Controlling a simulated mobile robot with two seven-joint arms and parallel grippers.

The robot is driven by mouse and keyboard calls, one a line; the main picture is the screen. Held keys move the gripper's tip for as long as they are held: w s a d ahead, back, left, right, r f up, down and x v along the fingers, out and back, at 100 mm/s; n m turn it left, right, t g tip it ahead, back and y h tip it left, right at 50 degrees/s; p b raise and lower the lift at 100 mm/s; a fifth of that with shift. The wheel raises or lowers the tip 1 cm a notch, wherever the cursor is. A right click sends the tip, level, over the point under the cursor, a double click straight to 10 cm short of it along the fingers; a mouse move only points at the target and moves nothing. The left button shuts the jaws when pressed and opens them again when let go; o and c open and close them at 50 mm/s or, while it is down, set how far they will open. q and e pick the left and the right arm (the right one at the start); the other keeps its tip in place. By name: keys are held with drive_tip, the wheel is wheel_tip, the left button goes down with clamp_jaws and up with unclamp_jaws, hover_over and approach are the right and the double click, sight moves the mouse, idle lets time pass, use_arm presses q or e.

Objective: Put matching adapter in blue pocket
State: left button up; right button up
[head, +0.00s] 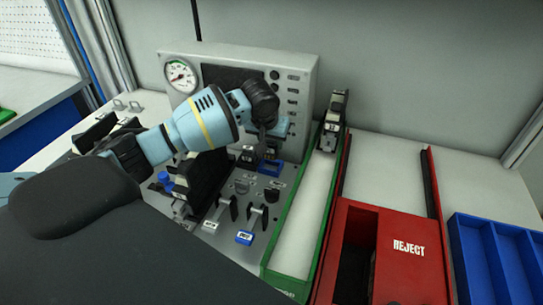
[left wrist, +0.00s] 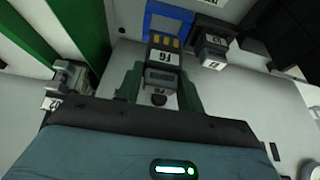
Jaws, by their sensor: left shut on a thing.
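My left gripper (head: 270,140) is over the grey fixture plate and shut on a dark adapter. In the left wrist view the adapter (left wrist: 162,62) shows yellow contacts and a white label, apparently 16 turned round, between the green fingers (left wrist: 160,95). The blue pocket (head: 271,167) is just below the gripper in the head view. Its blue surface (left wrist: 165,15) shows beyond the adapter's far end in the wrist view. Whether the adapter touches the pocket I cannot tell. A second dark adapter with a white label (head: 247,155) stands beside the held one. My right gripper is not in view.
A grey test panel with a gauge (head: 181,76) stands behind. To the right are a green-edged lane (head: 275,275) with a dark device (head: 333,118) at its far end, a red REJECT bin (head: 407,262) and a blue divided tray (head: 490,225). Levers (head: 255,219) stand in front.

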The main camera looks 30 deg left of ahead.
sight(270, 154)
use_arm(q)
drive_tip(key=shift+f, duration=2.6)
drive_tip(key=shift+f, duration=0.15)
drive_tip(key=o, duration=1.1)
